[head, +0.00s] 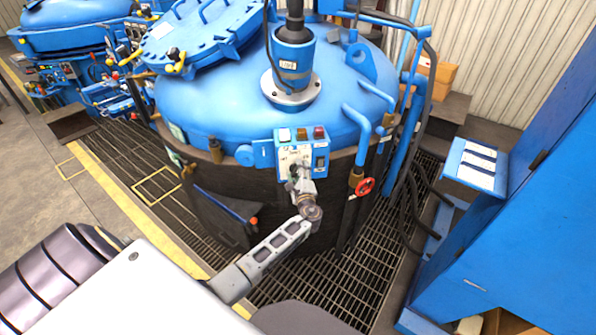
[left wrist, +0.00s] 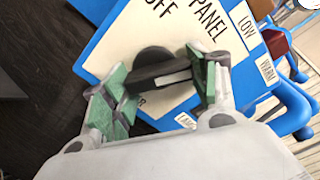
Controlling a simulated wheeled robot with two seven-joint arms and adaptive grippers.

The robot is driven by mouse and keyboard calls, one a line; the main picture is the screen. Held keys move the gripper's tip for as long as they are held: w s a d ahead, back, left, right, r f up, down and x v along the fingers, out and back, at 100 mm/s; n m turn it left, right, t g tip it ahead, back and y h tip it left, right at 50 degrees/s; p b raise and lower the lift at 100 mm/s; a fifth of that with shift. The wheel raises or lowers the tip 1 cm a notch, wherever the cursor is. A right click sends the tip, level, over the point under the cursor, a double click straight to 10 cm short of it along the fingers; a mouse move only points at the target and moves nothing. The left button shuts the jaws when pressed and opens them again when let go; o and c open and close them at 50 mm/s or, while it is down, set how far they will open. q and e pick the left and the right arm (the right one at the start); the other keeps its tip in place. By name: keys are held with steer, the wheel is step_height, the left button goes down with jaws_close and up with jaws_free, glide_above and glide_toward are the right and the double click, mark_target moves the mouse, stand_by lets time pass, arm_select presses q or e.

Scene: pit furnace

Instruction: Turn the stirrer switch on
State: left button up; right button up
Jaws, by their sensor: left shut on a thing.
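The control panel (head: 287,154) is a white plate with a blue edge on the front of the blue furnace vessel. It also shows close up in the left wrist view (left wrist: 140,35), with the printed words PANEL, OFF, LOW and WARM. The switch (left wrist: 158,72) is a black rotary knob with a raised bar handle, near the word OFF. My left gripper (head: 299,184) is at the panel's lower part and hides the switch in the head view. In the left wrist view its green-padded fingers (left wrist: 163,88) are on either side of the bar, shut on it. My right gripper is not in view.
Small indicator lamps (head: 301,133) line the panel's top. A blue cabinet (head: 530,200) fills the right side. Dark floor grating (head: 330,285) surrounds the vessel; open floor lies at the left.

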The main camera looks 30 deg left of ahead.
arm_select(q)
steer(key=shift+f+m+p, duration=0.1)
steer(key=shift+m+p, duration=0.2)
steer(key=shift+m, duration=0.5)
steer(key=shift+f+m+p, duration=0.1)
steer(key=shift+m+p, duration=0.3)
steer(key=shift+m, duration=0.5)
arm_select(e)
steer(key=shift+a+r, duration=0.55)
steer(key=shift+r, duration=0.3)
arm_select(q)
steer(key=o, duration=1)
steer(key=shift+v, duration=6.05)
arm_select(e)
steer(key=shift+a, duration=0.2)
arm_select(q)
steer(key=shift+d, duration=0.1)
